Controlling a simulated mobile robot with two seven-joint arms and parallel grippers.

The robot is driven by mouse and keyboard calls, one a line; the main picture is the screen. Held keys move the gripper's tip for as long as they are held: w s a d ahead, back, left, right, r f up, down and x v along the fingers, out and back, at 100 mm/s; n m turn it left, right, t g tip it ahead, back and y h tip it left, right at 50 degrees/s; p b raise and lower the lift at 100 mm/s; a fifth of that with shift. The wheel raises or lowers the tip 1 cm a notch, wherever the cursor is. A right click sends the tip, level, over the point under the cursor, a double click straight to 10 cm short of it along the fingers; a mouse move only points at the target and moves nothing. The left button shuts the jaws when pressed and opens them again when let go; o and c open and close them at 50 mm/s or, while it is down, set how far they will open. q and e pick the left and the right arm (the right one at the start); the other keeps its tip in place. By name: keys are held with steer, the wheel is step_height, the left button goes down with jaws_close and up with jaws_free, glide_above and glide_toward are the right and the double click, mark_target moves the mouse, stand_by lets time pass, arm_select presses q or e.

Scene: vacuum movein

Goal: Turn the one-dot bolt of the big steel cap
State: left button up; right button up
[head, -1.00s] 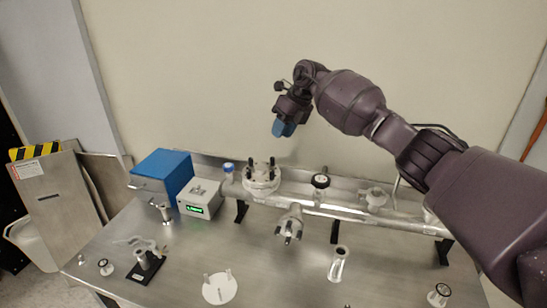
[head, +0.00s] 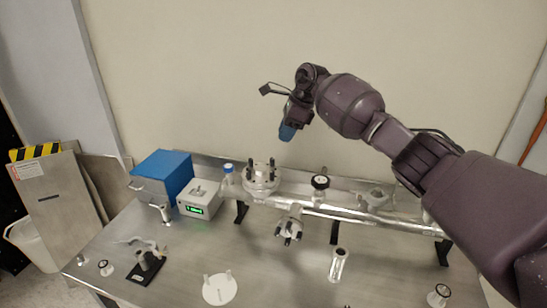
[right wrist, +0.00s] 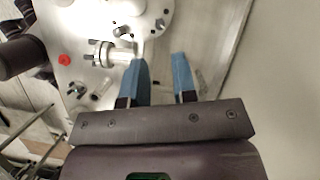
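The big steel cap (head: 262,184) sits on top of the steel pipe at the back of the table, with several dark upright bolts (head: 250,172) around it. A round steel plate (right wrist: 142,12), probably this cap, is cut off by the top edge of the right wrist view. Dot marks are too small to read, so I cannot tell which bolt has one dot. My right gripper (head: 287,132) points down above and a little right of the cap, clear of it. Its blue fingers (right wrist: 160,80) are apart with nothing between them. My left gripper is not in view.
The steel pipe (head: 325,209) runs right with a second bolted flange (head: 289,228) at its front. A blue box (head: 163,176) and a grey box with green display (head: 199,200) stand left. A white disc (head: 220,289) lies on the table (head: 185,262). Air above the pipe is free.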

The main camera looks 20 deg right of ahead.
mark_target(273, 158)
steer(key=x, duration=0.9)
steer(key=shift+a+f, duration=0.1)
steer(key=shift+f, duration=0.1)
jaws_close()
